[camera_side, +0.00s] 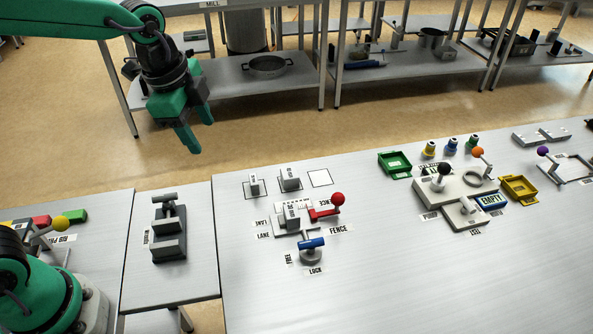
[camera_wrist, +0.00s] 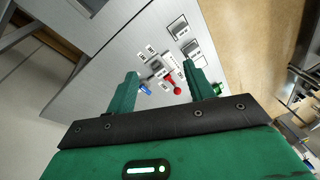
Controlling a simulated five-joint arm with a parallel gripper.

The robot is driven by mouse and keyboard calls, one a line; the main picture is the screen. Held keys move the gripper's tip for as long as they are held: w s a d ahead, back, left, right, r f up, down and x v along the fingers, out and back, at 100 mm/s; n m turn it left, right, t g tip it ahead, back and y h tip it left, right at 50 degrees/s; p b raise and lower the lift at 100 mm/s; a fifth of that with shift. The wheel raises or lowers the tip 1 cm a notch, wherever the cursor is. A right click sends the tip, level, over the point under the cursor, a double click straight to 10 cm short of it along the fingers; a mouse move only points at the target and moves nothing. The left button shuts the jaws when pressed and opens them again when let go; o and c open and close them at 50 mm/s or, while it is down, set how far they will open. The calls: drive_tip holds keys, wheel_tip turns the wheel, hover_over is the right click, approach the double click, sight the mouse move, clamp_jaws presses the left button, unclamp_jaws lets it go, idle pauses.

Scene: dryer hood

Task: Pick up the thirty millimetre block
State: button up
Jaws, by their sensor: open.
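Three grey blocks with small labels are on the right-hand table: a small one (camera_side: 254,187) on an outlined square, a larger one (camera_side: 289,180) on another square, and one (camera_side: 291,213) at the lane fixture. Their labels are too small to read, so I cannot tell which is the thirty millimetre block. My gripper (camera_side: 198,136) is open and empty, high above and behind the left part of the tables. In the wrist view my gripper (camera_wrist: 160,74) shows two green fingers spread apart, with the blocks and fixture beyond them.
An empty outlined square (camera_side: 320,178) lies right of the blocks. A red-knobbed lever (camera_side: 338,199) and a blue-handled lock lever (camera_side: 312,243) stand beside the fixture. The front middle of the table is clear.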

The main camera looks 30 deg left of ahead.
drive_tip(key=w+d+f+m+g, duration=0.2)
drive_tip(key=w+d+f+m, duration=0.3)
drive_tip(key=d+f+m, duration=0.15)
drive_tip(key=m, duration=0.6)
approach(291, 211)
drive_tip(key=shift+w+a+g+y, duration=0.15)
drive_tip(key=shift+w+g+y, duration=0.15)
drive_tip(key=shift+w, duration=0.05)
drive_tip(key=shift+w+d+f+m, duration=0.1)
drive_tip(key=shift+d+f+m, duration=0.35)
drive_tip(key=shift+f, duration=4)
drive_tip(key=c, duration=1.1)
drive_tip(key=shift+r, duration=0.1)
drive_tip(key=shift+c, duration=0.2)
